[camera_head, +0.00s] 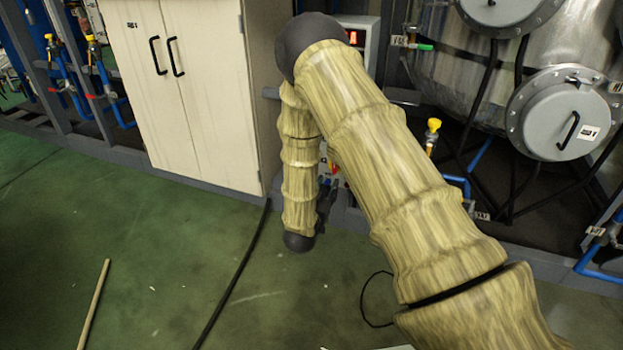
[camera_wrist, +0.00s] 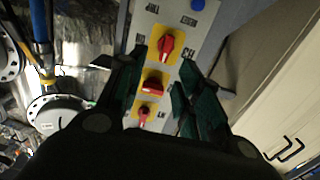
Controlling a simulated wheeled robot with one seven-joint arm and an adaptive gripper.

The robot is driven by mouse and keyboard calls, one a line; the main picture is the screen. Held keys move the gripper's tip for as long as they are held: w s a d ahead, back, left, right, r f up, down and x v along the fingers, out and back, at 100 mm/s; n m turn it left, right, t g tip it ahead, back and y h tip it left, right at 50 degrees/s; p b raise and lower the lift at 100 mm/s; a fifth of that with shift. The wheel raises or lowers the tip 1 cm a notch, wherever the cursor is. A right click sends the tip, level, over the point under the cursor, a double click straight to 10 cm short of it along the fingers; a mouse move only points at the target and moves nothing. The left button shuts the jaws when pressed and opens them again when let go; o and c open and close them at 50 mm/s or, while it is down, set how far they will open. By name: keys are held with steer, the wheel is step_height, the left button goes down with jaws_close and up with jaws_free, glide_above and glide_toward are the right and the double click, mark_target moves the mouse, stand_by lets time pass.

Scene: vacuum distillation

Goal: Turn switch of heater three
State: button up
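A grey switch panel (camera_wrist: 182,72) fills the middle of the wrist view. It carries three red rotary switches on yellow plates: an upper one (camera_wrist: 167,45), a middle one (camera_wrist: 153,86) and a lower one (camera_wrist: 144,112). The fingertips lie between the upper and middle switches in the picture; contact cannot be told. In the head view my arm hides most of the panel and my gripper.
A blue button (camera_wrist: 197,5) sits at the panel's top. A cream cabinet (camera_head: 190,85) stands left of the panel, and a steel tank (camera_head: 450,80) with round hatches stands right. A black cable (camera_head: 237,270) and a stick (camera_head: 94,303) lie on open green floor.

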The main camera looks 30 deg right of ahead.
steer(key=b+x, duration=0.3)
steer(key=x, duration=0.8)
steer(key=shift+w+a+r, duration=0.35)
steer(key=shift+r, duration=0.05)
jaws_close()
